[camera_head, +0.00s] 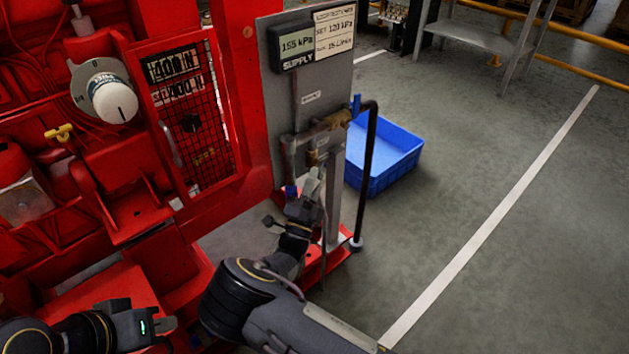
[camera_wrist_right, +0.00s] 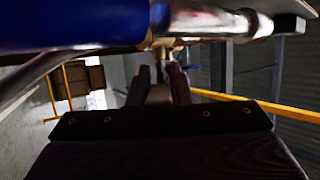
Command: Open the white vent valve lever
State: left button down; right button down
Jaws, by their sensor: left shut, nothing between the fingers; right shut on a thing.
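The grey panel post (camera_head: 277,100) carries copper piping with a brass valve (camera_head: 338,119). My right gripper (camera_head: 311,180) is up against the lower piping in front of the post. In the right wrist view my right gripper's fingers (camera_wrist_right: 160,78) point away, with a pale piece (camera_wrist_right: 159,95) between them. This appears to be the white vent valve lever, mostly hidden by the fingers. A blue handle (camera_wrist_right: 70,22) crosses close above them. My left gripper (camera_head: 166,324) is shut and empty at the lower left, away from the post.
A gauge display (camera_head: 296,46) reads 155 kPa, beside a sign (camera_head: 334,32) with a 120 kPa setting. Red machinery (camera_head: 120,180) fills the left; floor at right is clear.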

jog(key=shift+f, duration=0.1)
jog(key=c, duration=1.3)
grip_release()
jog(key=shift+s, duration=0.1)
jog(key=p+v, duration=0.1)
jog(key=v, duration=0.6)
jog(key=shift+s+a+f, duration=0.15)
jog(key=shift+s+f, duration=0.1)
